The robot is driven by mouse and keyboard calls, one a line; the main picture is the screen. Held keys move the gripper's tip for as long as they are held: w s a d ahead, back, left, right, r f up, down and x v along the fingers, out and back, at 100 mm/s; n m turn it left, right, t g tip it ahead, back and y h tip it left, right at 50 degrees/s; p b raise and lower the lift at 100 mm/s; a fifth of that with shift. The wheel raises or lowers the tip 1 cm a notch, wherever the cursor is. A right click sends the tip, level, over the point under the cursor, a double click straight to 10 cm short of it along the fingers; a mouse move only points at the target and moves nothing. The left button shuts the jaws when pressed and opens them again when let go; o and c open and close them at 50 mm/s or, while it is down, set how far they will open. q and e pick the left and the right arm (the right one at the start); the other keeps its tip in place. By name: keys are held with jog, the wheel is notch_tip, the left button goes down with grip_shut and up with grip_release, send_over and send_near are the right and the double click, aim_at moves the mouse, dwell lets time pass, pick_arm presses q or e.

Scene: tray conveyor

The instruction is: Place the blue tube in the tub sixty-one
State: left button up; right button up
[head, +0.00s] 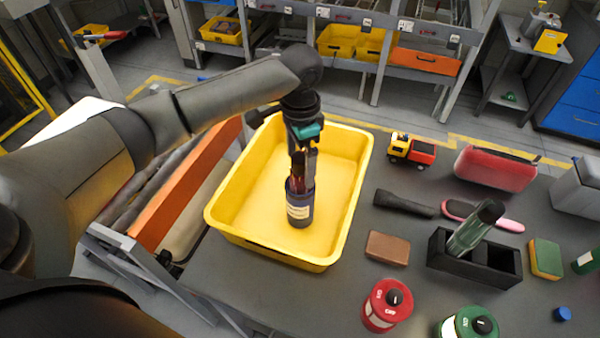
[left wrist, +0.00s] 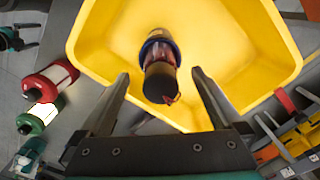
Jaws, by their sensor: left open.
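The blue tube (head: 300,208), dark blue with a pale label, is inside the yellow tub (head: 232,222), roughly upright in the head view. In the left wrist view the tube (left wrist: 160,68) shows a dark end and a reddish middle, over the tub's yellow floor (left wrist: 215,62). My left gripper (head: 303,168) points down over the tub at the tube's upper end. Its fingers (left wrist: 160,76) are apart, one on each side of the tube, with gaps visible. Whether the tube's base touches the tub floor is unclear. No tub number is readable. My right gripper is not in view.
Right of the tub on the grey table are a toy truck (head: 412,150), a brown block (head: 387,248), a black flashlight (head: 404,204), a red canister (head: 386,305) and a black holder (head: 500,262) with a green bottle (head: 474,228). An orange-sided roller conveyor (head: 185,190) lies left.

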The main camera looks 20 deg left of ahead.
pick_arm(q)
notch_tip(320, 180, up, 6)
jog(key=shift+r, duration=0.1)
dwell(0.6)
